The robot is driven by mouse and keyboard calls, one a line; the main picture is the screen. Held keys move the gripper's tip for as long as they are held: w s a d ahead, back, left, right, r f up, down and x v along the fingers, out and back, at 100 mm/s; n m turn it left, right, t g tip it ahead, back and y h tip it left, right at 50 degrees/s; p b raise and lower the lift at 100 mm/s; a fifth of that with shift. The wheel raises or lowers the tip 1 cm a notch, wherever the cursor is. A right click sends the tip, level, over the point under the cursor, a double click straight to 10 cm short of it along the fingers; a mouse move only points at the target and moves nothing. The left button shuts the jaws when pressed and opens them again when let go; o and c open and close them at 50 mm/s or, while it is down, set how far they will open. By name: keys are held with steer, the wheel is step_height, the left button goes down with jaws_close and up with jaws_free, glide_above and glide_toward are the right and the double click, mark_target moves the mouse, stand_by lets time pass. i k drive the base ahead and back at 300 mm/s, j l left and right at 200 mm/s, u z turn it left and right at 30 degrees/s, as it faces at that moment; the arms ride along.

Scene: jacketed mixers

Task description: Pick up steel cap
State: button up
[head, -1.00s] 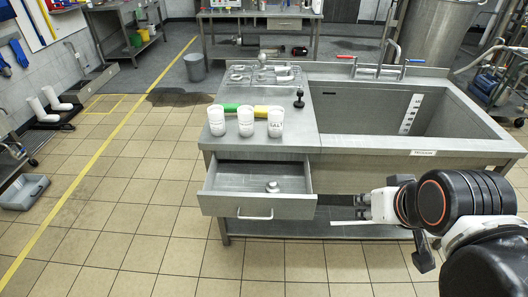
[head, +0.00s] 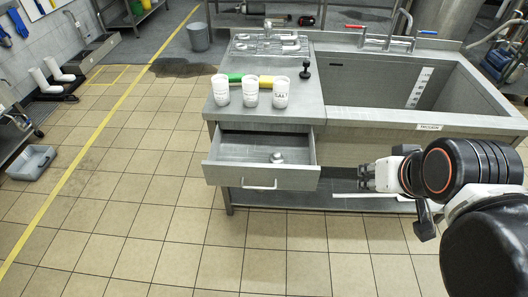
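A small round silver piece, which looks like the steel cap (head: 277,157), lies inside the open drawer (head: 238,172), toward its right side. The drawer is pulled out below the left part of the steel sink counter. My gripper (head: 364,177) is to the right of the drawer, in front of the counter's lower part, and apart from the cap. It points left. Its fingers are small and dark here, and I cannot tell how far apart they are. Nothing is visibly held.
Three white cups (head: 251,92) stand on the counter's left part, with a green and yellow item (head: 252,79) behind them. A black knobbed tool (head: 305,70) stands to their right. The sink basin (head: 390,85) is at right. Tiled floor in front is clear.

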mark_target(266, 47)
steer(key=i+j+z, duration=0.4)
steer(key=j, duration=0.25)
steer(key=i+j+z, duration=0.25)
steer(key=j+z, duration=0.2)
steer(key=j, duration=0.25)
steer(key=i+j+z, duration=0.2)
steer(key=j, duration=0.2)
